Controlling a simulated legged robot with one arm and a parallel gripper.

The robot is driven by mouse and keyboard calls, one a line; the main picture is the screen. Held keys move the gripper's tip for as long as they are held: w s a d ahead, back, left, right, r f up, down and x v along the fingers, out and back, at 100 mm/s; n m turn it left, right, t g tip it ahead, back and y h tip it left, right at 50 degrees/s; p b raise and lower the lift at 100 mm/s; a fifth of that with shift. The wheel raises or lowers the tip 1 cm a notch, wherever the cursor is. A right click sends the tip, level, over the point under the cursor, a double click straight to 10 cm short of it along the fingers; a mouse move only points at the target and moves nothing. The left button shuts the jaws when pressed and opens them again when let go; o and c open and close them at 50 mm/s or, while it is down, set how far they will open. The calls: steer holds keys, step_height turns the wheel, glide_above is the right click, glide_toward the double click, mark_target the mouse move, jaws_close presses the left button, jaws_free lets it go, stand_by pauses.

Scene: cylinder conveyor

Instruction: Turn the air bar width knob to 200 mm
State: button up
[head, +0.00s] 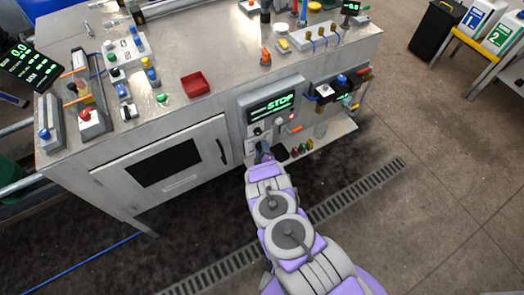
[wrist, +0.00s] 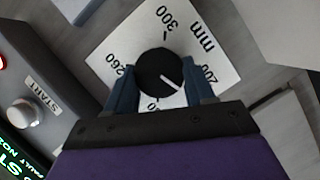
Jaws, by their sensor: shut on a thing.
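The air bar width knob is a round black dial (wrist: 155,66) with a white pointer line, in the middle of the wrist view. It sits on a white scale plate (wrist: 112,42) marked 300, 260, 200 and mm. The pointer points to the lower right, a little below the partly covered 200 mark. A lower label is mostly hidden. My gripper (wrist: 158,78) is shut on the knob, one blue finger at each side. In the head view my gripper (head: 263,152) is low at the bench's front panel and hides the knob.
A START button (wrist: 22,113) is at the left of the wrist view. In the head view, a STOP display (head: 270,106) is above my gripper. Small valves and bottles (head: 301,149) stand on a low shelf to its right. The bench top holds a red tray (head: 195,84).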

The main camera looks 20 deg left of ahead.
steer(key=shift+s+a+f+n, duration=0.15)
steer(key=shift+f+n, duration=0.1)
steer(key=shift+n, duration=0.25)
steer(key=shift+b, duration=0.3)
steer(key=o, duration=1)
steer(key=shift+r+t, duration=0.1)
steer(key=shift+t, duration=0.2)
steer(key=shift+o, duration=0.2)
steer(key=shift+s+d+r, duration=0.15)
steer(key=shift+s+d, duration=0.15)
steer(key=shift+s, duration=0.1)
steer(key=p+v, duration=0.3)
steer(key=v, duration=1.3)
steer(key=shift+s+d, duration=0.1)
